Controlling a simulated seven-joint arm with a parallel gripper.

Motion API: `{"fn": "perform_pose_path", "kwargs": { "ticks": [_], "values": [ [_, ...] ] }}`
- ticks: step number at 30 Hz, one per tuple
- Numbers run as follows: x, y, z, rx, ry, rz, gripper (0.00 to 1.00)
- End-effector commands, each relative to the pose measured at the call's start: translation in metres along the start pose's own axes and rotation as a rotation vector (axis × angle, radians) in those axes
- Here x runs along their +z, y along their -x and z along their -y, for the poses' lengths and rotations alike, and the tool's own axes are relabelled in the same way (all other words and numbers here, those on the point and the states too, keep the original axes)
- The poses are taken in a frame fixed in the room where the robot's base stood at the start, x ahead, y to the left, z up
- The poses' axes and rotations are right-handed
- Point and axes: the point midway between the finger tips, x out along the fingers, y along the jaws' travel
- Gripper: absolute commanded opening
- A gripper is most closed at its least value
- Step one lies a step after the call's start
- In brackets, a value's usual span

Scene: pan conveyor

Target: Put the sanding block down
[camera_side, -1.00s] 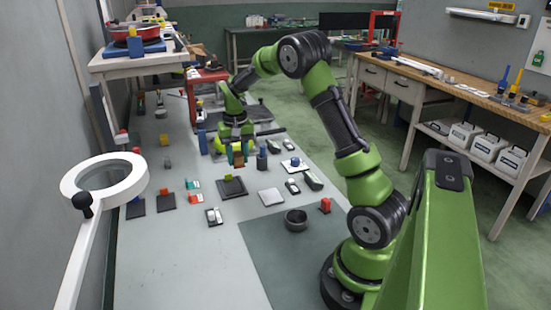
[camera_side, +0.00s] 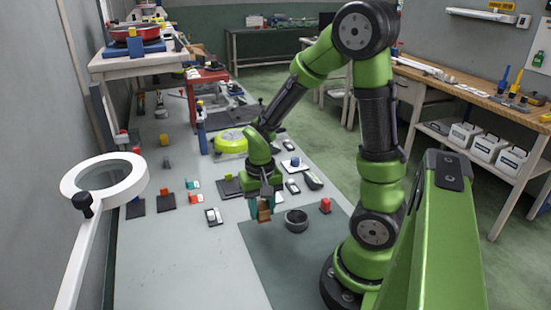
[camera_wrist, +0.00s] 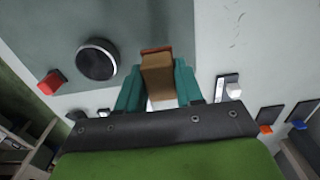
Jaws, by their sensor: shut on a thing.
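The sanding block (camera_wrist: 157,75) is a tan-brown block with a reddish-brown face at its far end. My gripper (camera_wrist: 158,88) is shut on it, with a teal finger on each side. In the side view my gripper (camera_side: 265,206) points down and holds the sanding block (camera_side: 264,213) near the left edge of the dark grey mat (camera_side: 290,262). I cannot tell for sure whether the block touches the surface below.
A dark round bowl (camera_side: 296,220) stands just right of my gripper, with a red block (camera_side: 325,205) beyond it. A small dark pad with a white piece (camera_side: 213,216) lies to the left. The front of the mat is clear.

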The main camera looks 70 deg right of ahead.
Motion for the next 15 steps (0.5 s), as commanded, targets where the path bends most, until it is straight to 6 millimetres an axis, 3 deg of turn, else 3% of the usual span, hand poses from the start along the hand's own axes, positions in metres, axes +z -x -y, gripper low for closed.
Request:
{"fn": "perform_pose_path", "kwargs": {
  "ticks": [10,15],
  "values": [
    [0.000,-0.044,0.000,0.003,0.000,0.005,0.08],
    [0.000,-0.054,0.000,0.000,0.000,0.001,0.08]
  ]
}}
